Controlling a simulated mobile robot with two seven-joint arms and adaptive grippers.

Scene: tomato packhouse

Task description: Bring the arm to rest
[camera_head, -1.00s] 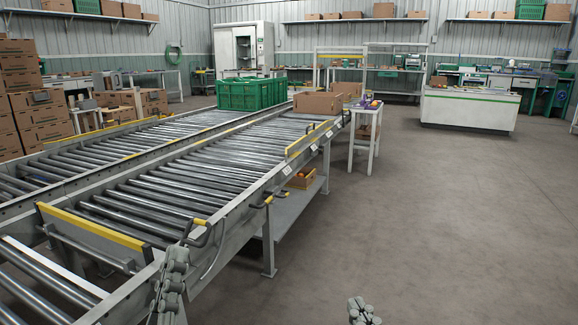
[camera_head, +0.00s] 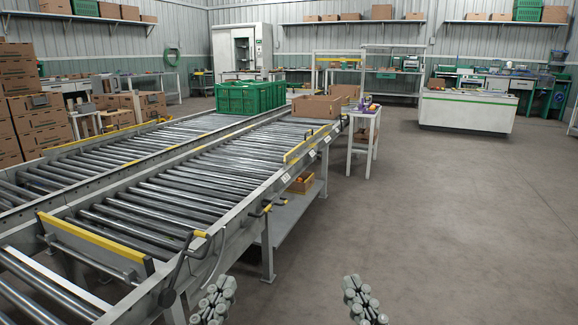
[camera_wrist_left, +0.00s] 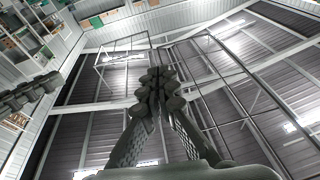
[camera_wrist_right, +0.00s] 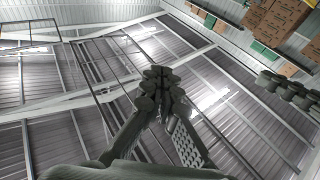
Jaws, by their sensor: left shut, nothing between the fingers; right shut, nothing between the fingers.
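My left gripper (camera_head: 216,298) is at the bottom of the head view, in front of the near end of the roller conveyor's side rail. My right gripper (camera_head: 364,298) is at the bottom, right of centre, over the bare floor. Both point upward. In the left wrist view the left fingers (camera_wrist_left: 157,88) meet at the tips with nothing between them. In the right wrist view the right fingers (camera_wrist_right: 160,88) also meet, empty. Both wrist views look up at the ceiling.
The roller conveyor (camera_head: 228,206) with a yellow-tipped lever (camera_head: 183,259) lies close on the left. A green crate (camera_head: 243,98) and a cardboard box (camera_head: 317,107) stand at its far end. A small side table (camera_head: 364,116) stands beyond. The floor (camera_head: 450,220) on the right is clear.

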